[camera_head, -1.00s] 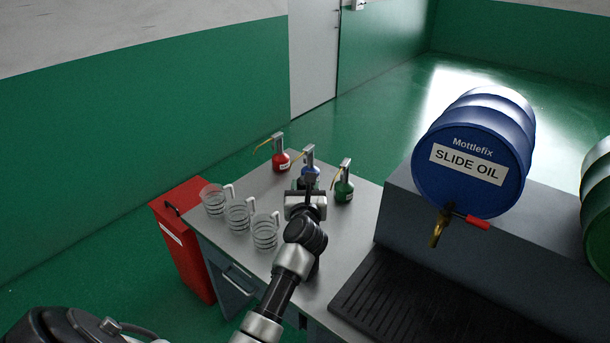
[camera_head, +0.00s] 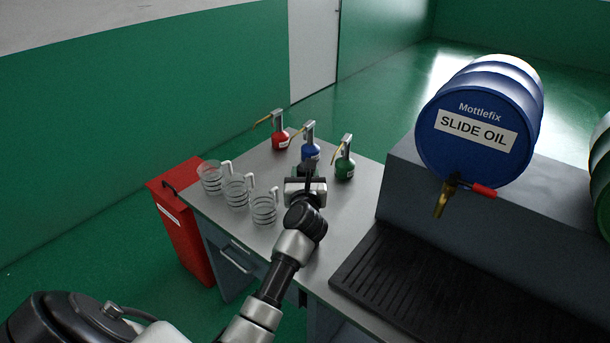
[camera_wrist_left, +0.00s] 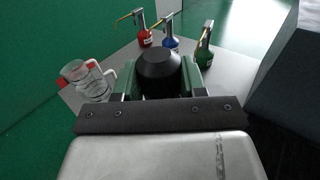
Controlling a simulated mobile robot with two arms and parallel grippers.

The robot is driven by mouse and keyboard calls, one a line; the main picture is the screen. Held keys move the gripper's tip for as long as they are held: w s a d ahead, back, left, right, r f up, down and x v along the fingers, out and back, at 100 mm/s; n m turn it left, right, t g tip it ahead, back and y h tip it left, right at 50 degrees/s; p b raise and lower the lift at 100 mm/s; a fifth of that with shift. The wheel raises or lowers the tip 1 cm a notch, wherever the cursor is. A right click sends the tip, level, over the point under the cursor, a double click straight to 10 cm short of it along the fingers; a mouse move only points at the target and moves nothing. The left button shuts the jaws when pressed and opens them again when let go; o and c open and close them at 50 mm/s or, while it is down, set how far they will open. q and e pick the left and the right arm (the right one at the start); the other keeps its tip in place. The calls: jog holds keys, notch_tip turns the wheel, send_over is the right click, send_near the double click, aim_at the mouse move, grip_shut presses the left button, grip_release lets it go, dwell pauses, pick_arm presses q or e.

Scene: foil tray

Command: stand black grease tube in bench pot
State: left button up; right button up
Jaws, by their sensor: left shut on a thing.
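My left gripper (camera_wrist_left: 160,88) is over the bench. It is shut on a black, round, tapered thing (camera_wrist_left: 160,68), which I take to be the black grease tube. In the head view my left gripper (camera_head: 308,172) hides most of it. Green parts (camera_wrist_left: 128,78) flank the black thing in the wrist view. No bench pot can be made out clearly. My right gripper is not in view.
The grey bench (camera_head: 335,215) carries clear jugs (camera_head: 237,191) at left and red (camera_head: 280,138), blue (camera_head: 310,148) and green (camera_head: 345,162) oil cans behind. A red bin (camera_head: 187,240) is at left.

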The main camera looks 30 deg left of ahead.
pick_arm(q)
jog(key=shift+f+b, duration=2.8)
jog(key=shift+f, duration=0.85)
jog(key=o, duration=1.1)
jog(key=shift+f, duration=0.1)
jog(key=shift+s+d, duration=0.1)
jog(key=b+v, duration=0.1)
jog(key=v, duration=0.9)
jog(key=shift+s+d, duration=0.2)
jog(key=shift+s, duration=0.05)
